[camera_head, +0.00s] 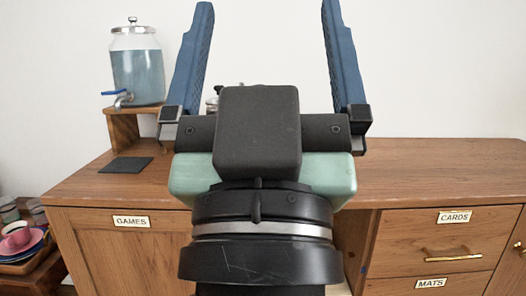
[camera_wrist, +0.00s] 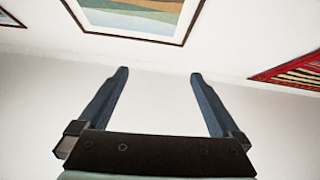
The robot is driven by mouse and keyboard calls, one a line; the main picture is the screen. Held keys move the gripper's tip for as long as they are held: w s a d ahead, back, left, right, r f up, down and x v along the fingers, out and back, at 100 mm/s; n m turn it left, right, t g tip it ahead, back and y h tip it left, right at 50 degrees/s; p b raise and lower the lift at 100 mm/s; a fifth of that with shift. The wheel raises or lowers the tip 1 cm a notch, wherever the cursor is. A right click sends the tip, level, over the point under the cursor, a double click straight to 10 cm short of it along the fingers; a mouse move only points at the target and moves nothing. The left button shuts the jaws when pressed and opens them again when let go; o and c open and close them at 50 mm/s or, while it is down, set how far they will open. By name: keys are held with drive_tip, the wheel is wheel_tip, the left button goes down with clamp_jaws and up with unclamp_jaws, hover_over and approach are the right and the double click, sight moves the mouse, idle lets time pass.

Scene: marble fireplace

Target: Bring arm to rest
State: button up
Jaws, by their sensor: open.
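My gripper (camera_head: 262,30) is in the middle of the head view, with its two blue fingers wide apart and pointing up. Nothing is between the fingers. It is raised in front of the wooden cabinet (camera_head: 440,165) and hides part of its top and front. The wrist view also shows my gripper (camera_wrist: 158,75) open and empty, facing a bare white wall (camera_wrist: 160,100).
A glass drink dispenser (camera_head: 137,68) with a blue tap stands on a wooden stand (camera_head: 125,125) at the back left. A dark mat (camera_head: 126,165) lies before it. Dishes (camera_head: 18,238) are at the lower left. The cabinet top's right side is clear. A framed picture (camera_wrist: 135,15) hangs on the wall.

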wheel_tip(320, 180, up, 40)
drive_tip(key=s+y+p, duration=0.1)
drive_tip(key=p, duration=3.6)
drive_tip(key=shift+s+a+t, duration=0.15)
drive_tip(key=shift+s+t, duration=0.1)
drive_tip(key=shift+t, duration=0.05)
